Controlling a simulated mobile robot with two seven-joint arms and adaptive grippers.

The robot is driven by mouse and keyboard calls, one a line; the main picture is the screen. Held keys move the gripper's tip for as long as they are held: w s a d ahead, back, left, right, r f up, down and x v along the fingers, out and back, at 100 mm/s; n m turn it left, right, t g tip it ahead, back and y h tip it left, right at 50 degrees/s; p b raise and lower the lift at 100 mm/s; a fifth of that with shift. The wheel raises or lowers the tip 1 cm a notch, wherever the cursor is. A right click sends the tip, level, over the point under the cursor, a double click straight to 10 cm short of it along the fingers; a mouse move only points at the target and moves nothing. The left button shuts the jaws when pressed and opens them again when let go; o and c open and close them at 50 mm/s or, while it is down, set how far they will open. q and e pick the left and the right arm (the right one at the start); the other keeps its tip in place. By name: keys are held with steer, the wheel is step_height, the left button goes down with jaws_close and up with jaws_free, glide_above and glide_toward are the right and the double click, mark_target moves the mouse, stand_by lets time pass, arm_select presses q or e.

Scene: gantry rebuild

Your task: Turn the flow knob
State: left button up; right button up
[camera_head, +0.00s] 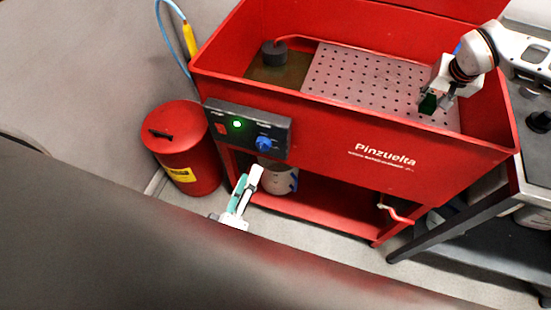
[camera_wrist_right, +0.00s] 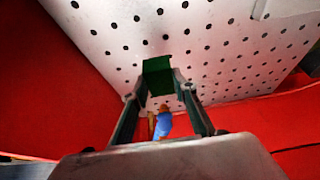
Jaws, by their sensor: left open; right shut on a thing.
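The flow knob is a blue knob (camera_head: 264,143) on the dark control panel (camera_head: 276,128) at the front left of the red parts washer. My left gripper (camera_head: 246,180) is open and empty in the head view, below and slightly left of the knob and apart from it. My right gripper (camera_head: 438,101) is over the perforated tray and shut on a green block (camera_head: 428,103). The block also shows between the fingertips in the right wrist view (camera_wrist_right: 158,75). The knob's pointer is too small to read.
A green light (camera_head: 237,124) and a red switch (camera_head: 221,129) sit left of the knob. A red can (camera_head: 183,150) stands left of the washer (camera_head: 350,150). A white bucket (camera_head: 279,178) is on the lower shelf. A black nozzle (camera_head: 273,53) stands in the basin.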

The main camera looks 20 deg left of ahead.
mark_target(427, 111)
arm_select(q)
steer(key=shift+s, duration=1.55)
arm_select(e)
steer(key=shift+s+r+p, duration=0.25)
steer(key=shift+s+p, duration=0.35)
steer(key=shift+p, duration=0.1)
steer(key=shift+s+p, duration=1)
steer(key=shift+s, duration=0.1)
arm_select(q)
step_height(427, 111, up, 7)
steer(key=p, duration=0.2)
steer(key=shift+w+f, duration=0.15)
steer(key=shift+w, duration=0.2)
arm_select(e)
steer(key=s, duration=0.3)
steer(key=shift+s+f, duration=0.25)
steer(key=shift+s, duration=0.05)
